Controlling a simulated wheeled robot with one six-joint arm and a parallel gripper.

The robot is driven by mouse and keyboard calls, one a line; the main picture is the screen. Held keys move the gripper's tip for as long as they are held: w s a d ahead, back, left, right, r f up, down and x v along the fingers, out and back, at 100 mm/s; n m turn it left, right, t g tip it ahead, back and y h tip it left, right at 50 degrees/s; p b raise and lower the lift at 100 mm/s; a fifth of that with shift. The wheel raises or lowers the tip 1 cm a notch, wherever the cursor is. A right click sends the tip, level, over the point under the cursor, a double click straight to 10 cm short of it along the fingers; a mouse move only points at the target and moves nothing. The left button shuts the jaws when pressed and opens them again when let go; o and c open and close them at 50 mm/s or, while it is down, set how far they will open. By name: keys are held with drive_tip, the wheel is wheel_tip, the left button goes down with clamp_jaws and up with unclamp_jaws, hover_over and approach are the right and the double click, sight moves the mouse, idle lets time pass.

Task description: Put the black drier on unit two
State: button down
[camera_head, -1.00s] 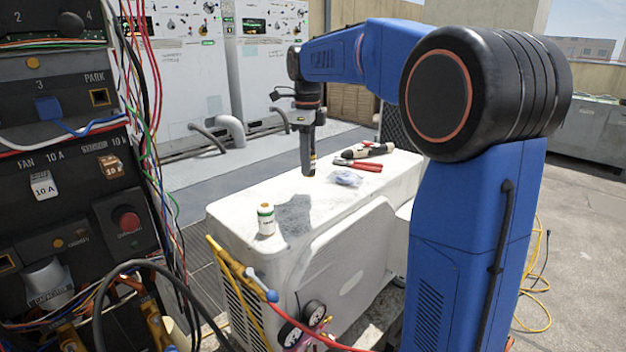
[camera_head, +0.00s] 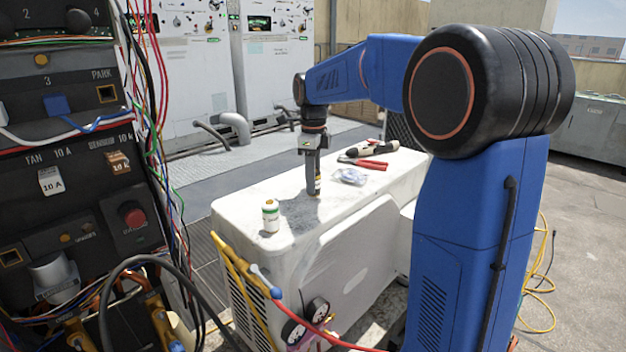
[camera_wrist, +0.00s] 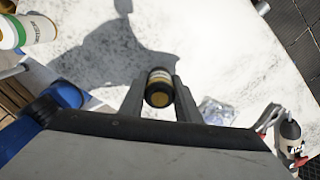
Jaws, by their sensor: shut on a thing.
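The black drier (camera_wrist: 159,80) has a gold band and a gold-coloured end. It sits between the two fingers of my gripper (camera_wrist: 159,98) in the wrist view, and the fingers are shut on it. In the head view my gripper (camera_head: 313,188) points down at the white top of the near condenser unit (camera_head: 265,245), and the drier is mostly hidden by the fingers. The gripper is low, at or just above that top; I cannot tell whether the drier touches it. Which unit is unit two I cannot read.
A white canister with a green band (camera_head: 270,216) stands near the front left of the top. A clear bag (camera_head: 349,176), red-handled pliers (camera_head: 362,163) and another tool (camera_head: 377,149) lie behind. A fuse panel with loose wires (camera_head: 75,180) fills the left. Gauges and hoses (camera_head: 317,309) hang in front.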

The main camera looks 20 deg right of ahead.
drive_tip(key=c, duration=1.3)
unclamp_jaws()
drive_tip(key=shift+c, duration=0.2)
wheel_tip(320, 180, up, 12)
drive_tip(key=shift+f, duration=0.1)
drive_tip(key=shift+r, duration=0.25)
drive_tip(key=shift+s, duration=0.1)
drive_tip(key=s+a+f+n+t, duration=0.1)
drive_tip(key=s+f+n, duration=0.5)
drive_tip(key=s, duration=0.5)
drive_tip(key=s+a+f+n+t, duration=0.1)
drive_tip(key=s+f+n+t, duration=0.1)
drive_tip(key=s+f+n, duration=0.5)
drive_tip(key=s+a+f+n+t, duration=0.1)
drive_tip(key=s+f+n, duration=0.6)
drive_tip(key=s+n, duration=0.5)
drive_tip(key=s, duration=0.4)
drive_tip(key=shift+s+f+n+t, duration=0.25)
drive_tip(key=shift+n+t, duration=0.05)
drive_tip(key=shift+t, duration=0.1)
